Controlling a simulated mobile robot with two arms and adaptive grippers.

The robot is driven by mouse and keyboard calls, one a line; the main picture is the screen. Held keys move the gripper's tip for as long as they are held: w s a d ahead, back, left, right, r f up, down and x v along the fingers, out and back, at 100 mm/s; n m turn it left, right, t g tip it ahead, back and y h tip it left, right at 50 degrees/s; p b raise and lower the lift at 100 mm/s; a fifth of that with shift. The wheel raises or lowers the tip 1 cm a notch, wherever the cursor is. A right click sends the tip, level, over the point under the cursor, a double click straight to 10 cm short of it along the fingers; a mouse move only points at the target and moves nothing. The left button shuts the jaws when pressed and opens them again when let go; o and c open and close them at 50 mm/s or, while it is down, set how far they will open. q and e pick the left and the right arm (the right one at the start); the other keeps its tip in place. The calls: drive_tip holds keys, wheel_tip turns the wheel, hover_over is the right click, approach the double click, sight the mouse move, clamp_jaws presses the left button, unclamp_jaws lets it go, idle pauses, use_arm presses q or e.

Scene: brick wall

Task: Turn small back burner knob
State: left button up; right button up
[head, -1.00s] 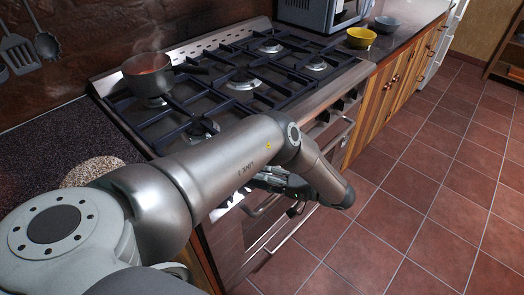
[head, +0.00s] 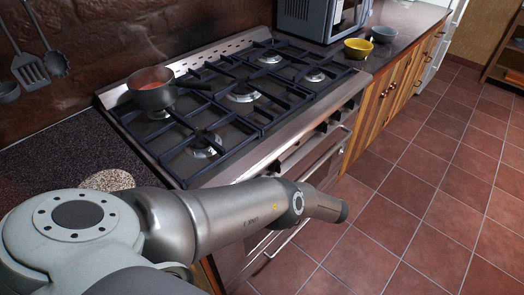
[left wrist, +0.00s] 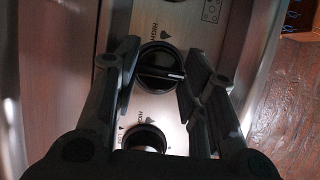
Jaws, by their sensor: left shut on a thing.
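A black round knob (left wrist: 161,67) with a pale pointer line sits on the steel control panel in the left wrist view. The pointer is near horizontal, and printed marks show beside it. My left gripper (left wrist: 162,58) has one finger on each side of this knob and is shut on it. A second knob (left wrist: 145,139) lies nearer the gripper's base, partly hidden. In the head view, the stove (head: 225,150) shows other dark knobs (head: 336,117) on its front. My left arm hides the gripper there. Which burner the held knob serves cannot be told. My right gripper is not in view.
A pot with red contents (head: 152,92) stands on the back left burner, its handle pointing right. A yellow bowl (head: 358,48), a grey bowl (head: 384,34) and a microwave (head: 318,18) are on the right counter. An oven handle bar (head: 288,238) runs below the panel.

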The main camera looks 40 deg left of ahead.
use_arm(q)
drive_tip(key=shift+f, duration=0.1)
drive_tip(key=o, duration=0.7)
drive_tip(key=shift+o, duration=0.2)
drive_tip(key=shift+w, duration=0.1)
